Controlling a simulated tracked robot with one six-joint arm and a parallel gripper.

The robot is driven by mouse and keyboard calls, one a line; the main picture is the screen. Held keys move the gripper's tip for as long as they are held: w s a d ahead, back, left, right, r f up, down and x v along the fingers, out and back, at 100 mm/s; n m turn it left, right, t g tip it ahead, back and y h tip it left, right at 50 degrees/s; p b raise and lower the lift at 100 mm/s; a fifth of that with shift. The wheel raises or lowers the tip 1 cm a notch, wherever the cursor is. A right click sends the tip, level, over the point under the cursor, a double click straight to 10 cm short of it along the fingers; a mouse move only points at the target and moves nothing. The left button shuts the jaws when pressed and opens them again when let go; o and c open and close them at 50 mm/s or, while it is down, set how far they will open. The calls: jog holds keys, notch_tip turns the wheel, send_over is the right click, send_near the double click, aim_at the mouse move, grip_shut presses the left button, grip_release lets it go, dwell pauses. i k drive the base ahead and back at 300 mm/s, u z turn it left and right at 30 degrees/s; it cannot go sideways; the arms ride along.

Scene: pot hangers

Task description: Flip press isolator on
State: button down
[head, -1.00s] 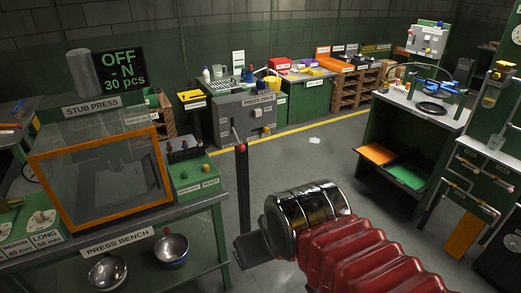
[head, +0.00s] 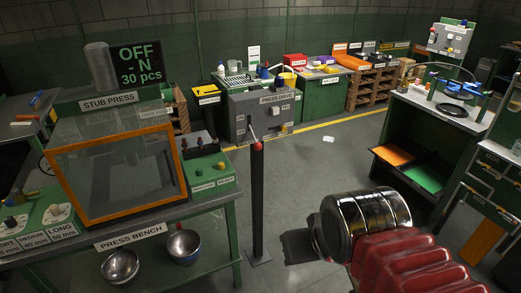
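The press isolator is a lever with a red knob (head: 257,146) on the front of the grey box labelled PRESS DRIVE (head: 240,104). The lever slants downward with its knob at the low end, just below the box. The box stands on a dark post (head: 257,200). My gripper (head: 297,247) is a dark, blunt shape in the lower middle, in front of my silver wrist and red ribbed arm. It is right of the post's foot and well below the lever, apart from it. Its fingers are not clear, so I cannot tell if it is open.
On the left stands the press bench (head: 130,236) with the stub press (head: 115,165) and its orange-framed guard. A green-sided workbench (head: 425,125) stands at the right. Grey floor (head: 318,175) is open between.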

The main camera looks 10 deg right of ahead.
aim_at(257, 145)
jog(key=u, duration=0.05)
jog(key=i, duration=1)
jog(key=u, duration=0.2)
jog(key=k, duration=0.65)
jog(key=u, duration=0.55)
jog(key=k, duration=0.65)
jog(key=u, duration=0.2)
jog(key=i, duration=0.9)
jog(key=u, duration=0.05)
